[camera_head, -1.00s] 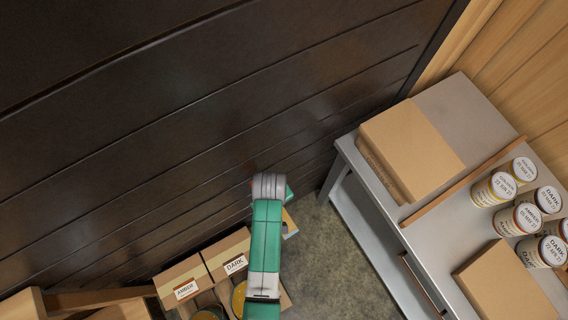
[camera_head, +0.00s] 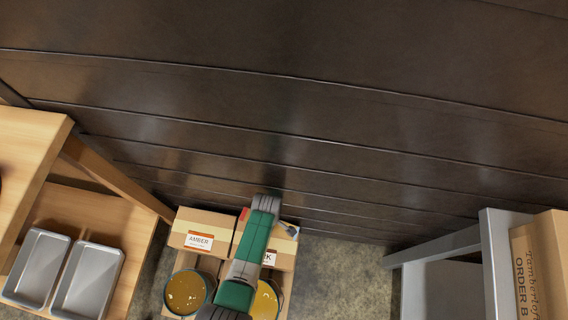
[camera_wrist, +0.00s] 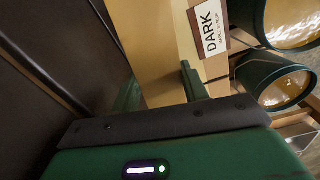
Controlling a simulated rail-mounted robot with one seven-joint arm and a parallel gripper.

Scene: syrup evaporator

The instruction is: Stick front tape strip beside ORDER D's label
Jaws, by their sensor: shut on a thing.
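My gripper is at the end of my green arm, low in the head view, over the boxes labelled AMBER and DARK. In the wrist view my gripper (camera_wrist: 160,88) shows two green fingers beside the DARK box (camera_wrist: 152,30). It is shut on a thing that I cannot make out. No tape strip can be told apart in either view. ORDER D's label is not in view. A box marked ORDER B (camera_head: 540,262) stands at the right edge of the head view.
The AMBER box (camera_head: 205,224) and two pails of amber liquid (camera_head: 187,292) stand below my arm. A wooden bench (camera_head: 28,150) with two metal trays (camera_head: 88,280) is at left. A grey metal table (camera_head: 494,262) is at right. Dark panelling (camera_head: 300,120) fills the back.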

